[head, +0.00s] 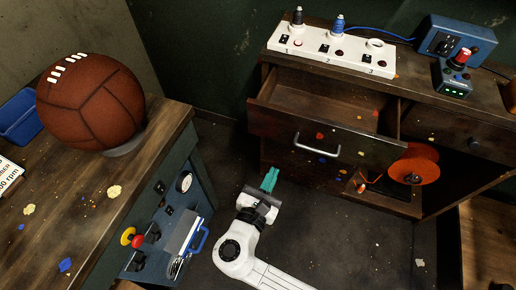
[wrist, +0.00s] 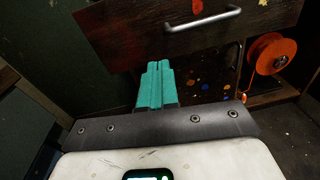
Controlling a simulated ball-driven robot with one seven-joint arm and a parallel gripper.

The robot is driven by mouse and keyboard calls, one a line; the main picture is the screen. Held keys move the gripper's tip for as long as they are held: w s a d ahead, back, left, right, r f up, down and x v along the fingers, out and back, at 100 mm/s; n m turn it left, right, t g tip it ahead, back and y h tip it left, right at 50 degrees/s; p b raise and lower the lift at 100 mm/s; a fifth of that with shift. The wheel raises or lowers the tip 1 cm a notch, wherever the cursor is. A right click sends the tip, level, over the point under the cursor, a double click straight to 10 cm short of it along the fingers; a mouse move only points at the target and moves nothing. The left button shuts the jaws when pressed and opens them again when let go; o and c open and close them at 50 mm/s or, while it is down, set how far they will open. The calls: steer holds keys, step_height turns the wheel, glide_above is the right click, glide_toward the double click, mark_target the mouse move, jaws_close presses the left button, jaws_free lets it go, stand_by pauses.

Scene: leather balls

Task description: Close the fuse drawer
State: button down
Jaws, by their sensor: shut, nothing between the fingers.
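The fuse drawer (head: 325,142) is a dark wooden drawer with a silver bar handle (head: 317,145), pulled out of the wooden cabinet at the back right. Its inside shows from above and looks empty. In the wrist view the drawer front (wrist: 155,25) and its handle (wrist: 203,19) lie ahead at the top. My gripper (head: 269,179) has teal fingers, held together with nothing between them. It is in front of and below the drawer, left of the handle, and appears apart from it. The fingers also show in the wrist view (wrist: 157,85).
A white numbered panel with plugs (head: 330,48) and a blue box (head: 455,42) stand on the cabinet top. An orange reel (head: 414,170) is right of the drawer. A workbench with a leather ball (head: 90,105) stands left. Dark floor lies between.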

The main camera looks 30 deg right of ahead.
mark_target(294, 104)
steer(key=shift+n+t, duration=0.6)
steer(key=shift+n, duration=0.2)
steer(key=x, duration=0.4)
steer(key=w+a+x, duration=0.1)
steer(key=x, duration=0.7)
steer(key=shift+w, duration=0.6)
steer(key=b+x, duration=0.7)
steer(key=x, duration=1.1)
steer(key=shift+w+d+r, duration=0.1)
steer(key=shift+d+r, duration=0.05)
steer(key=shift+w+r, duration=0.2)
steer(key=shift+d, duration=0.1)
